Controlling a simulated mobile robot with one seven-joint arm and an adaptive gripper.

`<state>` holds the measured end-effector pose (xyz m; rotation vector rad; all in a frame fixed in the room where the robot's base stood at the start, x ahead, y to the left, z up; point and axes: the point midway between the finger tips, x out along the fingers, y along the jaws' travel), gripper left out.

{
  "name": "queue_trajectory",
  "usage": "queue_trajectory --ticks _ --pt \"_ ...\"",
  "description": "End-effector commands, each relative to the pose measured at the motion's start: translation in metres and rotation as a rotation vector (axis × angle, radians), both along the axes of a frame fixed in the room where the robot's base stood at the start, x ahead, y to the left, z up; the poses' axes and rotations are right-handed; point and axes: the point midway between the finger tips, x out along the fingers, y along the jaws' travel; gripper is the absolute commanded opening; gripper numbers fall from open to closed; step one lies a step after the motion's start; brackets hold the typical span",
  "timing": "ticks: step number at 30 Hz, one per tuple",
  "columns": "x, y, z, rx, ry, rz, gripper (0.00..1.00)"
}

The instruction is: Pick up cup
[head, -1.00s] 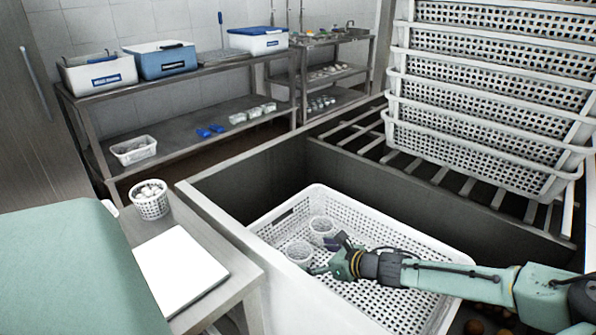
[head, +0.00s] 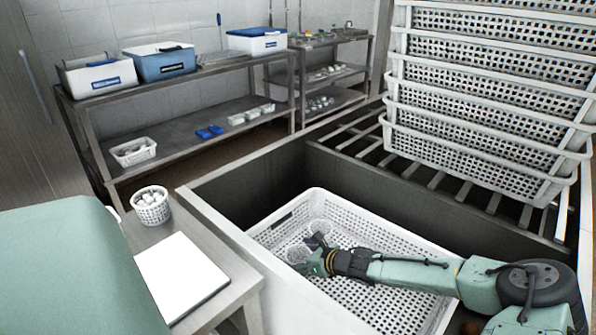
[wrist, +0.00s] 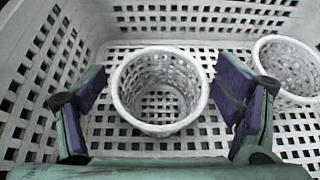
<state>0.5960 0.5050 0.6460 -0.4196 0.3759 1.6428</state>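A white perforated cup (wrist: 160,92) stands upright in the large white perforated basket (wrist: 205,145), centred between my fingers in the wrist view. My gripper (wrist: 162,88) is open, one purple-padded finger on each side of the cup, with gaps showing on both sides. In the head view my gripper (head: 318,254) is low inside the basket and partly covers the cup (head: 297,253). A second white perforated cup (wrist: 287,68) stands to the right in the wrist view. It also shows behind my gripper in the head view (head: 319,228).
The basket sits in a grey sink-like well. A stack of white baskets (head: 480,120) stands on a slatted rack at the right. A small basket of white items (head: 150,205) and a white board (head: 180,275) rest on the left table.

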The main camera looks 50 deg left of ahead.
Motion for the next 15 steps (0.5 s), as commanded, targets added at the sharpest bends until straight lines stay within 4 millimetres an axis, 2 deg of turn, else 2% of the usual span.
queue_trajectory --ticks 2,15 --pt "0.0001 -0.0001 0.0003 0.000 0.000 0.000 0.76" --pt "0.0001 -0.0001 0.0004 0.000 0.000 0.000 0.47"
